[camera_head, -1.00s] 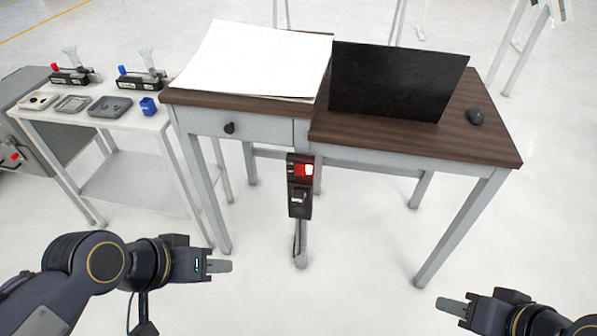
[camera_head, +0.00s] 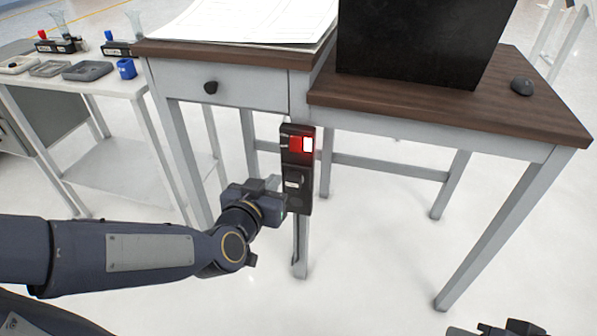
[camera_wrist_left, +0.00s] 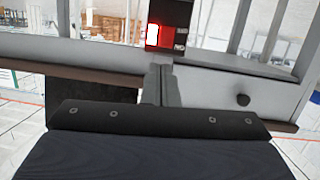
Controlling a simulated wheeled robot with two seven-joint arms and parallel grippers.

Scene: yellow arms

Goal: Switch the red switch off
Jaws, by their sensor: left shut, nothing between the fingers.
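The red switch (camera_head: 300,144) sits at the top of a black panel (camera_head: 297,190) on the desk's front middle leg. Its right end glows bright white-red. In the left wrist view the glowing red switch (camera_wrist_left: 155,36) is at the top, just beyond the fingertips. My left gripper (camera_head: 277,184) is shut and empty, beside the panel's left edge and below the switch in the head view. I cannot tell whether it touches the panel. My right gripper (camera_head: 462,331) shows only partly at the bottom edge, far from the switch.
The desk (camera_head: 440,115) has a dark wooden top with paper sheets (camera_head: 250,20), a black screen (camera_head: 420,45) and a mouse (camera_head: 522,86). A drawer knob (camera_head: 210,87) sticks out left of the panel. A white side table (camera_head: 75,85) holds trays and a blue cup.

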